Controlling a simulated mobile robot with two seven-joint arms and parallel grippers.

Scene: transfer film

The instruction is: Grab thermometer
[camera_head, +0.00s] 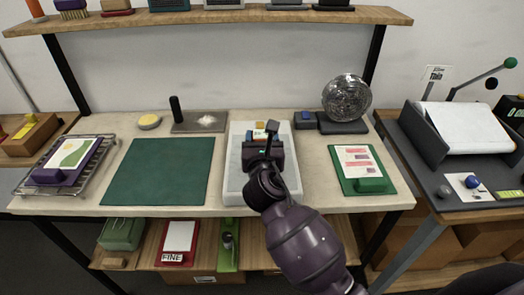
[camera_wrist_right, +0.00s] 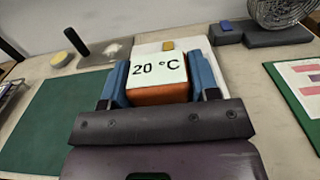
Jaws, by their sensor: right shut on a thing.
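The thermometer (camera_wrist_right: 158,70) is a small orange block with a white face reading "20 °C". In the right wrist view it sits between the two blue fingers of my right gripper (camera_wrist_right: 160,85), which is shut on it. In the head view my right gripper (camera_head: 265,140) is over the white tray (camera_head: 232,180), and the thermometer is mostly hidden there. I cannot tell whether the thermometer touches the tray. My left gripper is not in view.
A green mat (camera_head: 170,172) lies left of the tray, and a wire rack (camera_head: 35,185) stands at the far left. A green clipboard (camera_head: 378,183) lies to the right. A round metal fan (camera_head: 347,97) stands at the back right. A shelf (camera_head: 210,18) runs above the table.

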